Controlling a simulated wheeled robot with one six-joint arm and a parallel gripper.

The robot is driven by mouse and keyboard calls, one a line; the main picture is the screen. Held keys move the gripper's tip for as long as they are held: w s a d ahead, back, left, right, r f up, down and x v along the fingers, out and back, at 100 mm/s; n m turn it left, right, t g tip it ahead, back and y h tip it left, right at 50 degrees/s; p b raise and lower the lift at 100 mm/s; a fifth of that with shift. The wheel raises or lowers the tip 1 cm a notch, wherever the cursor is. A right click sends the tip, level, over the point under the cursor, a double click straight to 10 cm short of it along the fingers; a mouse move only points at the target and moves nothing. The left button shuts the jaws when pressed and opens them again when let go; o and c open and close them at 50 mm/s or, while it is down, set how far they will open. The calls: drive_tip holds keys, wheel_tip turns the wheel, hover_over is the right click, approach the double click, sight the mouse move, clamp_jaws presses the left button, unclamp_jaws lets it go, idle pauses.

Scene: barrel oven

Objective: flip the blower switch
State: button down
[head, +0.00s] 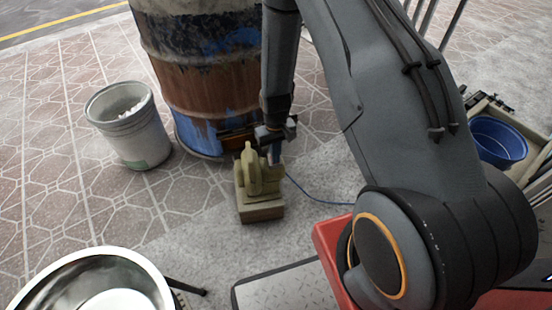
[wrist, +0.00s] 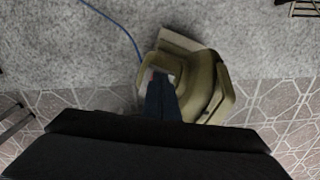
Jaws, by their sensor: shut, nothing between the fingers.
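The blower (head: 258,182) is an olive-yellow unit on a box-shaped base, standing on the floor in front of the barrel oven (head: 205,70). My gripper (head: 274,155) points down at the blower's upper right side in the head view. In the wrist view, the shut fingers (wrist: 161,82) reach over the blower (wrist: 206,80), with their tips close to a small pale patch with a bit of red (wrist: 150,74). This may be the switch, but the fingers cover most of it. I cannot tell whether the tips touch it. Nothing is held.
A blue cord (head: 318,196) runs from the blower across the floor. A grey bucket (head: 130,125) stands left of the oven, and a steel bowl (head: 95,282) is at the front left. A blue basin (head: 497,140) sits at the right. Floor left of the blower is clear.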

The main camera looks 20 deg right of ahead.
wheel_tip(320, 180, up, 7)
drive_tip(key=p, duration=0.5)
idle(0.6)
idle(0.3)
